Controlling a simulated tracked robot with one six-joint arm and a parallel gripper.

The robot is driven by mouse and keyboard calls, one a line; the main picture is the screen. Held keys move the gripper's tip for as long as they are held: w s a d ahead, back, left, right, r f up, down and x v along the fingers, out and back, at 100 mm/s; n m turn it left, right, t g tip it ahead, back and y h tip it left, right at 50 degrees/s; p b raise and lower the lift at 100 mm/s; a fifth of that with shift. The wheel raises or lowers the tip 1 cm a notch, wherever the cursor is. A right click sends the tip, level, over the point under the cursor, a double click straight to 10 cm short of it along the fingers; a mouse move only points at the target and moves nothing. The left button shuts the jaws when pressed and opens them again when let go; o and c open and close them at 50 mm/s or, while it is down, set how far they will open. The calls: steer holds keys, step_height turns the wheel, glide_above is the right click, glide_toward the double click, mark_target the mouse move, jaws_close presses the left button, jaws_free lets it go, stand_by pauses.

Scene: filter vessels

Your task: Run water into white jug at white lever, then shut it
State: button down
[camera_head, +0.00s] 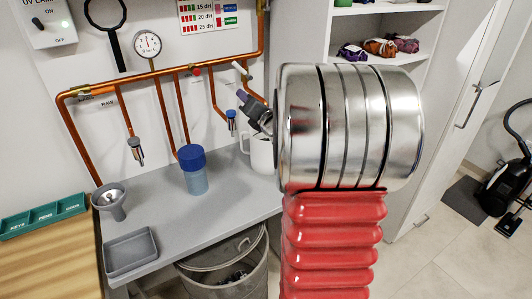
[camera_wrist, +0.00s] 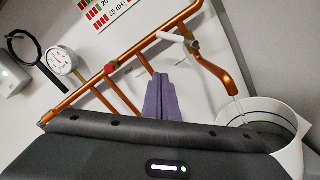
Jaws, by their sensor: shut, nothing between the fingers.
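The white lever (camera_head: 240,68) is at the copper pipe on the wall, and it also shows in the wrist view (camera_wrist: 172,38). In the wrist view a copper spout (camera_wrist: 222,77) curves down from beside it to the white jug (camera_wrist: 290,112). A thin, clear streak below the spout's end looks like running water. The jug stands on the grey counter in the head view (camera_head: 261,153), partly hidden by my arm. My gripper (camera_head: 242,96), with purple fingers, is shut and empty. In the wrist view its fingers (camera_wrist: 158,80) are apart from the lever, below it.
A blue-lidded container (camera_head: 193,170), a grey funnel-like cup (camera_head: 112,202) and a grey tray (camera_head: 130,251) stand on the counter (camera_head: 165,220). Another tap (camera_head: 136,150) hangs at the left. A round gauge (camera_head: 147,44) is on the wall. A bin (camera_head: 225,277) stands below.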

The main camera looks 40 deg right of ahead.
steer(key=c, duration=2.5)
jaws_free()
steer(key=shift+o, duration=1)
steer(key=shift+a, duration=0.1)
steer(key=shift+o, duration=0.7)
steer(key=shift+w+a+r+m, duration=0.1)
steer(key=shift+a+r+m, duration=0.05)
steer(key=shift+a+m, duration=0.15)
steer(key=o, duration=0.4)
steer(key=s+a+m+g+h, duration=0.1)
steer(key=a+m+g, duration=0.1)
steer(key=a+m, duration=0.4)
steer(key=shift+a+r+g, duration=0.2)
steer(key=shift+r+g, duration=0.05)
steer(key=shift+g, duration=0.05)
steer(key=s+a+f+m+g+y, duration=0.1)
steer(key=s+a+f+m+g, duration=0.2)
steer(key=s+a+m, duration=0.3)
steer(key=s+a+f+m+g+y, duration=0.2)
steer(key=s+a+m, duration=0.4)
steer(key=s+a, duration=0.6)
steer(key=s+a+f+m+g+y, duration=0.2)
steer(key=s+a+f+m+g, duration=0.2)
steer(key=s+a, duration=0.5)
steer(key=shift+a+f+m+g, duration=0.3)
steer(key=shift+a+f+m, duration=0.35)
steer(key=shift+a+m, duration=0.35)
